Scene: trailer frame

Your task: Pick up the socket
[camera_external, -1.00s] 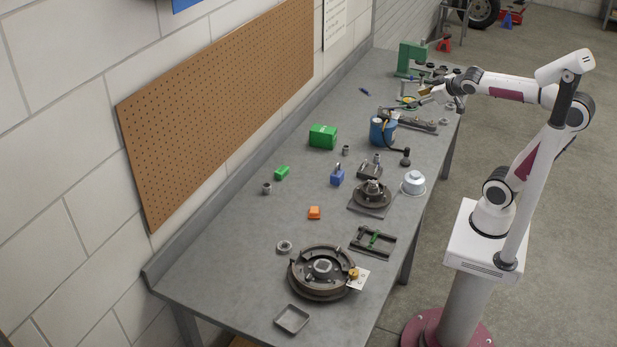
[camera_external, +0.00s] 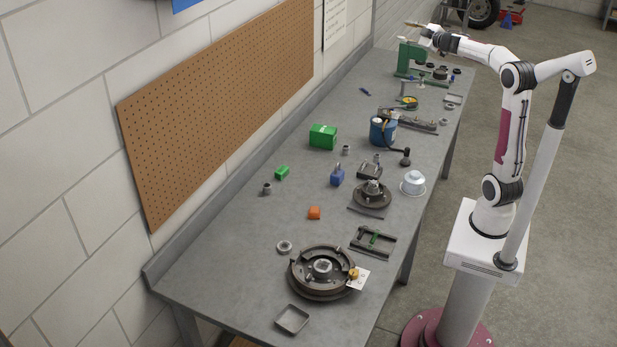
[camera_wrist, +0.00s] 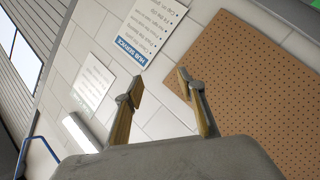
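My gripper (camera_external: 416,28) is raised high above the far end of the bench, near the green press. In the wrist view my gripper (camera_wrist: 158,84) has its two fingers apart, with nothing between them. That view shows only wall, signs and pegboard, no bench objects. I cannot tell for sure which thing is the socket. A small grey metal cylinder (camera_external: 267,188) stands on the left part of the bench. A similar small grey cylinder (camera_external: 346,150) stands right of the green box. Both are far from my gripper.
The pegboard wall (camera_external: 225,105) borders the left side. The near-left bench is clear.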

